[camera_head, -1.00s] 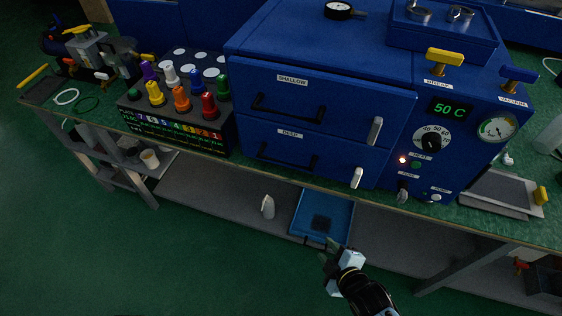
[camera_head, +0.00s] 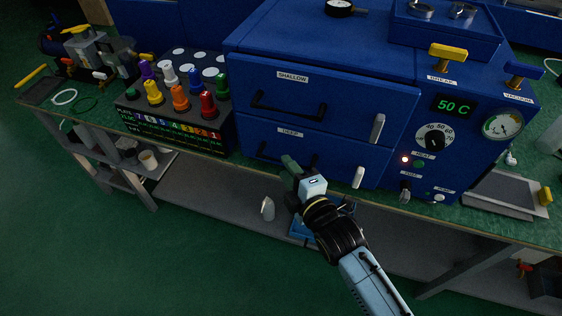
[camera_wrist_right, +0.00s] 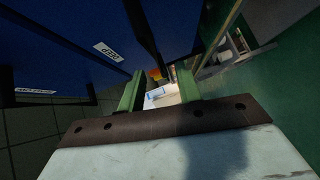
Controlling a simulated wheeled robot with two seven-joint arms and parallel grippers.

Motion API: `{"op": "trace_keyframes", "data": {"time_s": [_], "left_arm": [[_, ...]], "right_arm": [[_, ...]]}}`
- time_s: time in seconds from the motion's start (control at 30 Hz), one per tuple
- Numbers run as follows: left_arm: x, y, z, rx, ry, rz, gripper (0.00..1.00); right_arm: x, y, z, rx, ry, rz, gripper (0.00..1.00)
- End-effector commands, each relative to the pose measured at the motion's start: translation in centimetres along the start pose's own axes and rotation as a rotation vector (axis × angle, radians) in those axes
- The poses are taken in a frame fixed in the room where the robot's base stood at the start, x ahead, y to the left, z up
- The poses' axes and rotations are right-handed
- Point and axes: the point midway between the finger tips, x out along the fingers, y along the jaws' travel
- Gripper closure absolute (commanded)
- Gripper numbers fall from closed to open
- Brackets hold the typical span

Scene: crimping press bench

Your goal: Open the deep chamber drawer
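The deep drawer (camera_head: 335,158) is the lower blue front of the chamber, below the shallow drawer (camera_head: 340,98), and both look closed. Its DEEP label also shows in the right wrist view (camera_wrist_right: 107,51). My right gripper (camera_head: 290,165) is in front of the deep drawer and covers most of its black handle (camera_head: 262,153). In the wrist view its two green fingers (camera_wrist_right: 158,88) are apart, and a dark bar, apparently the handle (camera_wrist_right: 143,32), reaches down towards the gap between them. I cannot tell whether they touch. My left gripper is out of view.
A white latch (camera_head: 358,177) is at the deep drawer's right edge. A block of coloured knobs (camera_head: 180,125) stands left of the chamber, and the control panel (camera_head: 440,135) is at right. A blue tray (camera_head: 300,230) and a pale bottle (camera_head: 267,209) are on the lower shelf (camera_head: 210,190).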

Motion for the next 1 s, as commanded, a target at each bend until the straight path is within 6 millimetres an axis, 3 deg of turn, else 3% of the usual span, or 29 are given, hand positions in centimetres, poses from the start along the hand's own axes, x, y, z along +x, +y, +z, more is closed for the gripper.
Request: {"op": "trace_keyframes", "data": {"time_s": [0.1,0.23,0.63,0.9,1.0], "left_arm": [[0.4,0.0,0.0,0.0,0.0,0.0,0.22],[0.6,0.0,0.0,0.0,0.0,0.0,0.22],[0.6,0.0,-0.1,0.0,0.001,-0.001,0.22],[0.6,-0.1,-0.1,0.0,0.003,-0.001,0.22],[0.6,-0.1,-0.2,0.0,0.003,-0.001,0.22]], "right_arm": [[2.1,0.0,0.0,0.002,0.0,0.001,0.66],[3.4,-0.1,0.0,0.001,0.0,0.0,0.66],[4.1,0.0,0.0,0.001,0.0,-0.001,0.66],[4.1,0.0,0.0,0.001,0.0,-0.001,1.0],[4.1,0.0,0.0,0.001,0.0,-0.001,1.0]]}}
